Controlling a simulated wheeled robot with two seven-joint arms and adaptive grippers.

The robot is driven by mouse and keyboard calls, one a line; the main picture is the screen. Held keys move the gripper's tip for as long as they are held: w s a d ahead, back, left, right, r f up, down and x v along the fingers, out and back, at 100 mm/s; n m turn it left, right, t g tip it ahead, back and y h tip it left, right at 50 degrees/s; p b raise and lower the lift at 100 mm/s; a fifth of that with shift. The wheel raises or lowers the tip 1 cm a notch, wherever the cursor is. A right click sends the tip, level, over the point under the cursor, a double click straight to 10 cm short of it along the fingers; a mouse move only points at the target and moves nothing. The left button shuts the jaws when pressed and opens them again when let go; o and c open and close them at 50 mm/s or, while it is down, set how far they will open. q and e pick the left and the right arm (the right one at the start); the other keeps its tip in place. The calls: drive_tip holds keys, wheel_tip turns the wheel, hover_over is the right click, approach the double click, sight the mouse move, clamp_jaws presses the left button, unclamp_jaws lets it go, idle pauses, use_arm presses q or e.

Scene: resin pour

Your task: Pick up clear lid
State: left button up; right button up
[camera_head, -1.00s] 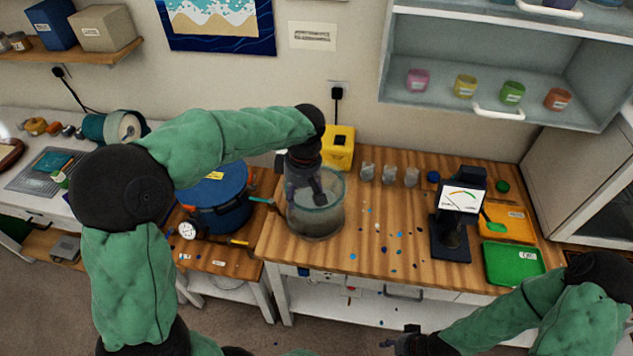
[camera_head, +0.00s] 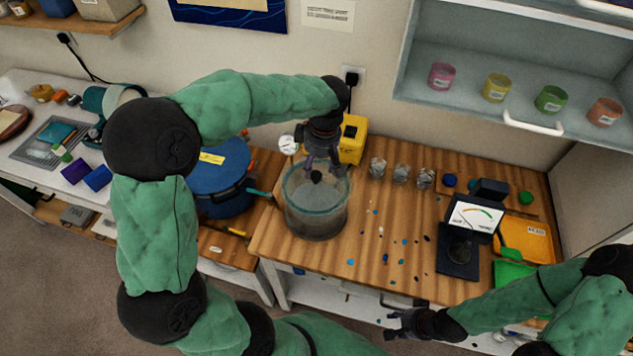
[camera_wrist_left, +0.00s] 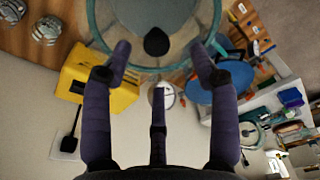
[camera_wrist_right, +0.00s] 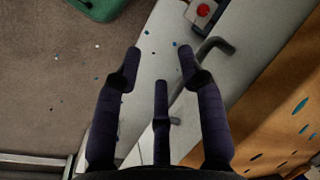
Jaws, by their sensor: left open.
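The clear lid (camera_head: 300,187) lies across the top of a round see-through chamber (camera_head: 316,222) on the wooden worktop, with a black knob (camera_head: 316,177) at its middle. My left gripper (camera_head: 324,172) hangs over the lid's back part, fingers pointing down, open. In the left wrist view the knob (camera_wrist_left: 156,42) shows between and beyond the spread fingers (camera_wrist_left: 160,58), apart from them, and the lid (camera_wrist_left: 125,22) shows behind it. My right gripper (camera_head: 390,324) is at the worktop's front edge, away from the lid. Its fingers are spread and empty in the right wrist view (camera_wrist_right: 158,62).
A blue pot (camera_head: 218,190) stands close left of the chamber. A yellow box (camera_head: 352,140) is behind it. Several clear cups (camera_head: 401,173) stand to its right, and a black gauge stand (camera_head: 460,250) is farther right. Small coloured bits dot the worktop between.

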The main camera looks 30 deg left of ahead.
sight(316, 174)
use_arm(q)
drive_tip(key=shift+w+f, duration=0.3)
drive_tip(key=shift+f, duration=0.5)
drive_tip(key=shift+w+a+f, duration=0.1)
drive_tip(key=shift+a+f, duration=0.15)
drive_tip(key=shift+f, duration=1.05)
drive_tip(key=shift+a+f, duration=0.2)
drive_tip(key=shift+f, duration=1.05)
drive_tip(key=shift+c, duration=0.3)
clamp_jaws()
